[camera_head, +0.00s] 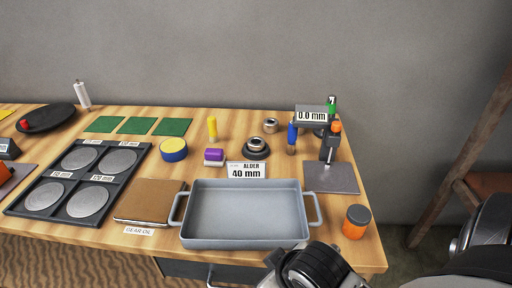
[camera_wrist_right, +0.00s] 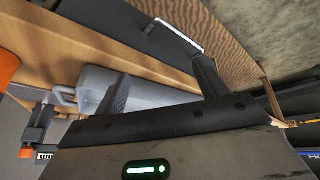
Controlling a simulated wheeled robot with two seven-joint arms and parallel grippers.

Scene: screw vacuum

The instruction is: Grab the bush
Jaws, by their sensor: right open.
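No plant shows. Two ring-shaped metal parts, which may be the bush, stand on the wooden table in the head view. One metal ring (camera_head: 270,125) stands at the back. The other metal ring (camera_head: 256,143) sits on a dark round base behind the ALDER 40 mm card (camera_head: 246,170). My right gripper (camera_head: 318,264) is low at the table's front edge, by the front right corner of the grey tray, well short of both rings. In the right wrist view its two fingers (camera_wrist_right: 161,70) are apart with nothing between them. My left gripper is out of view.
The empty grey tray (camera_head: 245,241) fills the front middle of the table. An orange jar (camera_head: 355,224) stands at the front right. A gauge stand (camera_head: 331,145) reading 0.0 mm is at the back right. A blue-handled tool (camera_head: 292,134) stands near the rings.

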